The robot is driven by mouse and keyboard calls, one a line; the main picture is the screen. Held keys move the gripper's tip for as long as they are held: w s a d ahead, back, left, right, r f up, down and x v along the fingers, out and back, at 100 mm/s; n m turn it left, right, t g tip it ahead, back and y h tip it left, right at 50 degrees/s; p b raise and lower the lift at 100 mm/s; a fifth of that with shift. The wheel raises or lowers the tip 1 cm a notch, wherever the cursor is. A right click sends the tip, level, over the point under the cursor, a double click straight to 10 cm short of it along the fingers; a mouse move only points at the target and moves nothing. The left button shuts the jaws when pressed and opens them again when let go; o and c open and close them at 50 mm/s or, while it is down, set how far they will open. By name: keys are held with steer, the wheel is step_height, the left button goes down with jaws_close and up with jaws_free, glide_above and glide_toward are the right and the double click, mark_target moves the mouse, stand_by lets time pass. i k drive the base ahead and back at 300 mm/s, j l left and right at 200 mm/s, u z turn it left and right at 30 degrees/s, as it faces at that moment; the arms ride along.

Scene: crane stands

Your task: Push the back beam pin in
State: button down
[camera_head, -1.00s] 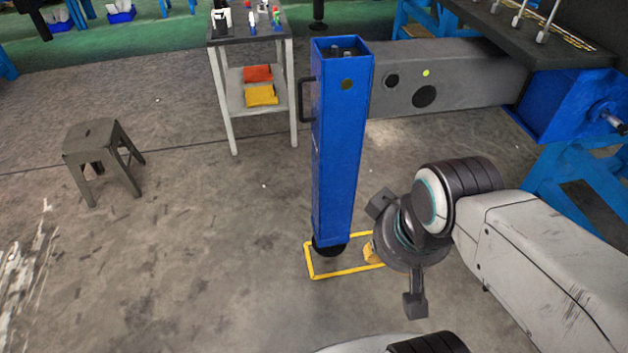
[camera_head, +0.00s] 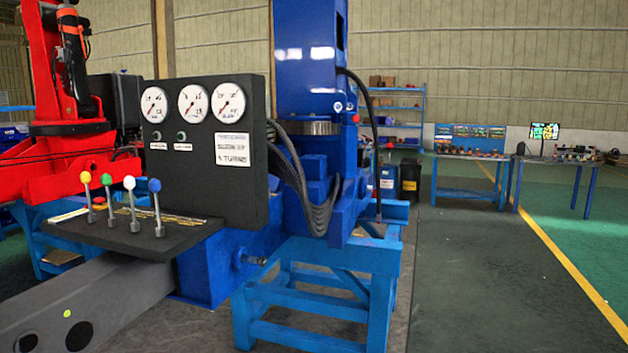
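The grey beam (camera_head: 95,300) runs from the lower left edge into a blue housing (camera_head: 225,265) of the crane. A green-yellow dot and a dark round hole show on the beam's near end. A small metal pin-like rod (camera_head: 252,260) sticks out of the side of the blue housing; I cannot tell how far in it sits. My gripper and arm are not in this view.
A control panel (camera_head: 215,155) with gauges and several coloured-knob levers stands above the beam. A blue support stand (camera_head: 315,310) holds the crane. The floor to the right (camera_head: 480,270) is clear up to workbenches (camera_head: 475,165) at the back.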

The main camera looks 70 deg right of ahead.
mark_target(262, 261)
steer(key=k+j+z, duration=0.1)
steer(key=z, duration=1.9)
steer(key=i+l, duration=1.8)
steer(key=i, duration=0.15)
steer(key=u, duration=1.45)
